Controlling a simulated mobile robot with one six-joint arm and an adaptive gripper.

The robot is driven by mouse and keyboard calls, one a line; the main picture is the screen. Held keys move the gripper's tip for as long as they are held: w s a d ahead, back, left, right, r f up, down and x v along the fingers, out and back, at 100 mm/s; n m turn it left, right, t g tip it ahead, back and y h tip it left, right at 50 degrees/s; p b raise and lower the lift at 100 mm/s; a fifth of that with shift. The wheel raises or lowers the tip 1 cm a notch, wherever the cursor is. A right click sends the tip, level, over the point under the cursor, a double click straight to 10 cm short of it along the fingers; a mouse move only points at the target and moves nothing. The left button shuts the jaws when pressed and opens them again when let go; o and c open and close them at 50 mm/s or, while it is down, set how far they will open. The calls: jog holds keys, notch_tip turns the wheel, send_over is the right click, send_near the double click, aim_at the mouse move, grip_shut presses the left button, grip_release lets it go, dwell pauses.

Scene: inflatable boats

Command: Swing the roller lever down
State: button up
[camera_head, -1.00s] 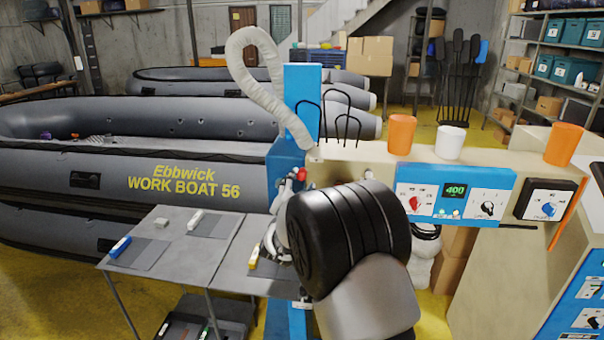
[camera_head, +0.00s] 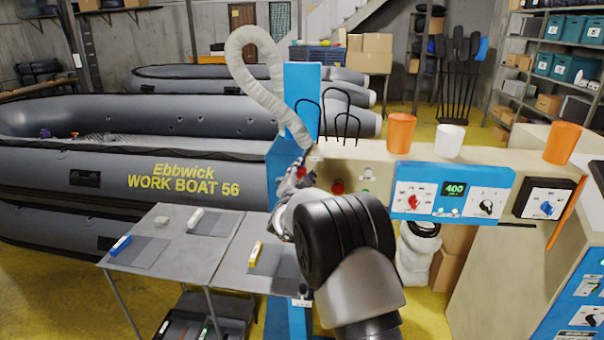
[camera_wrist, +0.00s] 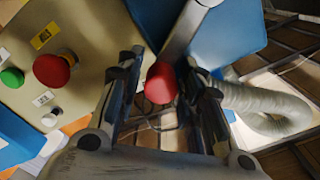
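The roller lever shows in the wrist view as a metal bar (camera_wrist: 188,30) with a red knob (camera_wrist: 159,83) at its near end. My gripper (camera_wrist: 162,75) is open, with one finger on each side of the knob. Small gaps seem to show between knob and fingers; I cannot tell whether either touches. In the head view my gripper (camera_head: 298,172) is at the left end of the beige machine, beside the blue column (camera_head: 303,95). There the knob is mostly hidden, with only a bit of red showing at the fingers.
A red button (camera_wrist: 53,69) and a green button (camera_wrist: 12,77) sit on the panel beside my left finger. A ribbed hose (camera_wrist: 265,105) runs close on the right. A grey table (camera_head: 180,258) with small tools stands below left. Cups (camera_head: 401,131) stand on the machine.

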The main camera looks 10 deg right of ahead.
grip_shut()
